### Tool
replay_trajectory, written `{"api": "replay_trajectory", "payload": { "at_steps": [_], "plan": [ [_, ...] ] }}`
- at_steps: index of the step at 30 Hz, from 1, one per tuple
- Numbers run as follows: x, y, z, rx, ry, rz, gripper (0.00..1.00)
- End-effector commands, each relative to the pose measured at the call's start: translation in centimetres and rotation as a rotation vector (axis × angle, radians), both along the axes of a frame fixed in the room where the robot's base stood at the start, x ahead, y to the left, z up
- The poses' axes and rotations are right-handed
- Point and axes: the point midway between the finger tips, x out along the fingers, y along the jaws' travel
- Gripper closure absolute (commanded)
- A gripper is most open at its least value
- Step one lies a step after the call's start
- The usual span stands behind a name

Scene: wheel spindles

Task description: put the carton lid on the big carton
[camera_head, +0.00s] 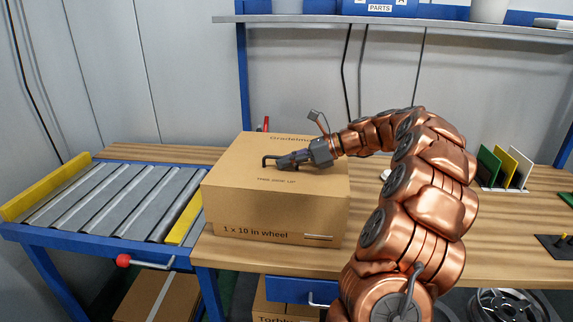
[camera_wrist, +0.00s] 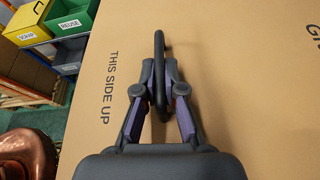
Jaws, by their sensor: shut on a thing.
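The carton lid (camera_head: 235,168) is a flat brown cardboard panel printed "THIS SIDE UP", with a dark bar handle (camera_wrist: 160,52) on top. It lies over the top of the big carton (camera_head: 270,216), whose front reads "1 x 10 in wheel". The lid looks level and roughly lined up with the carton walls; whether it is fully seated I cannot tell. My gripper (camera_head: 277,161) is above the lid and shut on the handle. In the wrist view my gripper (camera_wrist: 158,88) has its fingers on either side of the handle, and the lid (camera_wrist: 240,60) fills most of the picture.
The carton stands on a wooden workbench (camera_head: 480,262). A roller conveyor (camera_head: 115,200) with yellow rails is at left. Coloured panels (camera_head: 505,167) stand at right, and a shelf (camera_head: 440,24) runs above. Yellow and green bins (camera_wrist: 66,18) show in the wrist view.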

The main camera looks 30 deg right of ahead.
Motion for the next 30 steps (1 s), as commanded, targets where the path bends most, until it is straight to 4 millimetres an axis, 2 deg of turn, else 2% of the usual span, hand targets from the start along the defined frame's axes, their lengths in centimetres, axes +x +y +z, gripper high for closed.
{"api": "replay_trajectory", "payload": {
  "at_steps": [2,8,9,15,25,30],
  "plan": [
    [0.0,0.1,-0.7,0.002,0.000,0.001,1.00],
    [0.0,0.1,-0.7,0.000,-0.001,0.001,1.00],
    [-0.1,0.1,-0.8,0.001,0.000,0.002,0.87],
    [0.0,0.1,-0.7,0.001,0.000,0.002,0.67],
    [-0.1,-0.1,-0.7,0.001,0.000,0.001,0.66],
    [-0.9,-1.2,-0.1,-0.001,-0.002,0.000,0.66]
  ]
}}
